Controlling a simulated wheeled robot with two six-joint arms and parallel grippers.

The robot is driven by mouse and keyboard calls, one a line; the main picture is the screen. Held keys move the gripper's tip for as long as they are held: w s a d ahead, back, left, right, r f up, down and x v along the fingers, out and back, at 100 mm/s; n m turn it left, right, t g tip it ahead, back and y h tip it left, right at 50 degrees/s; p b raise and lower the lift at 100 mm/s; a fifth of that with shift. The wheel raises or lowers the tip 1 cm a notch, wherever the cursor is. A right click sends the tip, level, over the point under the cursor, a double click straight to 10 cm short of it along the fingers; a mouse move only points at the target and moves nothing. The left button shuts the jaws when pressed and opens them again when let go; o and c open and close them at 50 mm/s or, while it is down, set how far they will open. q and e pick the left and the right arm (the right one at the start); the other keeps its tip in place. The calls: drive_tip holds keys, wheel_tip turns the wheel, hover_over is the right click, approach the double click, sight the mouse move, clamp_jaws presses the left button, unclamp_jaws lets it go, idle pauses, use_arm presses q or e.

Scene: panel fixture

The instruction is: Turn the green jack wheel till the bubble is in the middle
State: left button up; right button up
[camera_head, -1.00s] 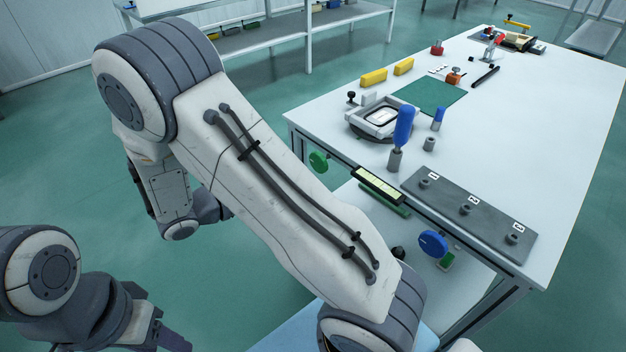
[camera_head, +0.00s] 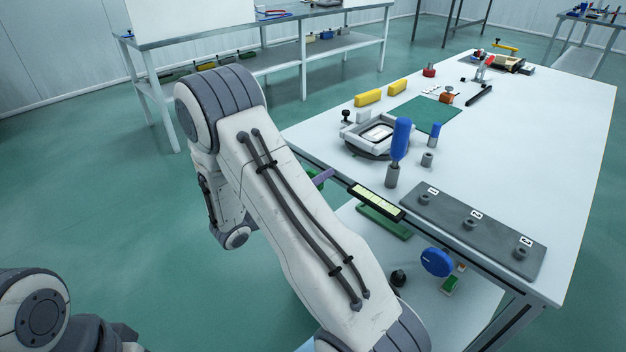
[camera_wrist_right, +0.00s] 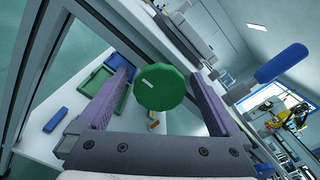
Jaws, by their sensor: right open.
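The green jack wheel (camera_wrist_right: 160,87) shows as a round knob with a pale mark in the right wrist view. My right gripper (camera_wrist_right: 160,77) is open, with one purple finger on each side of the wheel; gaps show between fingers and wheel. In the head view a purple finger of my right gripper (camera_head: 322,177) shows at the table's near edge, and my arm hides most of the wheel. The level (camera_head: 377,200), a pale yellow-green strip in a black frame, lies at the table edge. Its bubble is too small to make out. My left gripper is out of view.
A blue wheel (camera_head: 436,262) is on the table front, right of the level. A grey plate (camera_head: 475,225) with numbered posts lies on the table. A blue-handled tool (camera_head: 400,140) stands behind the level. Green bins (camera_wrist_right: 98,82) lie on the shelf below.

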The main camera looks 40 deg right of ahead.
drive_tip(key=shift+d, duration=0.1)
drive_tip(key=c, duration=1.4)
drive_tip(key=shift+o, duration=0.2)
